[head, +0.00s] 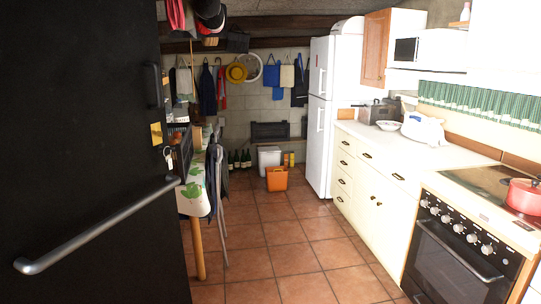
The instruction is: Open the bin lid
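A white bin-like container (269,156) stands on the floor at the far end of the room, near the back wall. It is small in the head view, and I cannot tell the state of its lid. An orange box-shaped container (276,180) stands just in front of it and covers its lower part. I cannot tell whether the orange one has a lid. Neither of my grippers shows in the head view.
A dark door (85,130) with a long metal bar fills the left. A cloth-covered table (194,195) stands beyond it. A white fridge (320,120), cream cabinets (375,185) and an oven (455,262) line the right. The tiled floor (285,235) between is clear.

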